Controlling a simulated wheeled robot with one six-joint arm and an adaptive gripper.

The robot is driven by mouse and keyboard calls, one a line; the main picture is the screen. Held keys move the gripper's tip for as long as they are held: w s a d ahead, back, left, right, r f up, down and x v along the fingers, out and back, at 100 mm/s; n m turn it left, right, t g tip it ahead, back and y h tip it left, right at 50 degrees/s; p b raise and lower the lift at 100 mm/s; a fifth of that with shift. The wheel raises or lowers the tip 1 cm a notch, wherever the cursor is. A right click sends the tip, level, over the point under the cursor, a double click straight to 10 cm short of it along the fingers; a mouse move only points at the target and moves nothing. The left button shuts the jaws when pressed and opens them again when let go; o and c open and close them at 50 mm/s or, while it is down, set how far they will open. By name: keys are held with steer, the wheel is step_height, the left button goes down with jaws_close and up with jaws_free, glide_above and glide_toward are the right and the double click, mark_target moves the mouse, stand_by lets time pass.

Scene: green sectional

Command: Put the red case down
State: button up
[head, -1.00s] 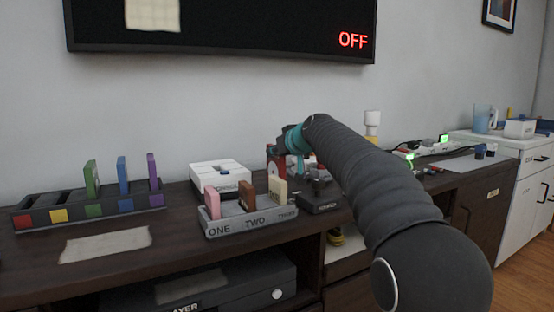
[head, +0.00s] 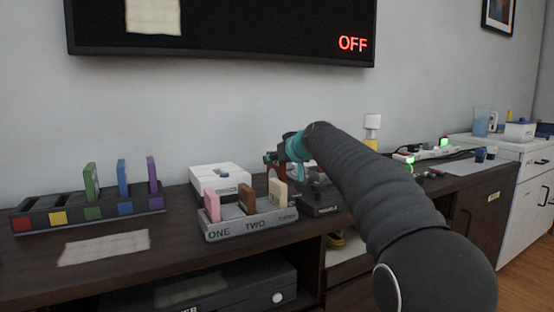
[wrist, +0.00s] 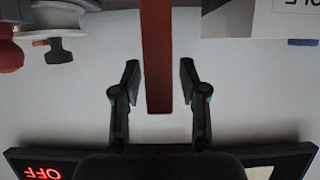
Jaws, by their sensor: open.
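The red case (wrist: 157,60) stands upright between the two fingers of my gripper (wrist: 160,80) in the wrist view. The fingers are spread, with a gap showing on each side of the case. In the head view, my gripper (head: 282,160) is behind the grey holder, near the white console. Only a little red shows there, partly hidden by the gripper and the cases in front. What the red case rests on is hidden.
A grey holder (head: 225,232) marked ONE and TWO carries pink, brown and cream cases. A black rack (head: 110,208) with coloured labels holds green, blue and purple cases. A white console (head: 220,180) and a black joystick unit (head: 320,203) stand close by. The television (head: 250,30) hangs above.

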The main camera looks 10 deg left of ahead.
steer(key=b+v, duration=0.1)
steer(key=v, duration=1.1)
steer(key=shift+d+f, duration=0.1)
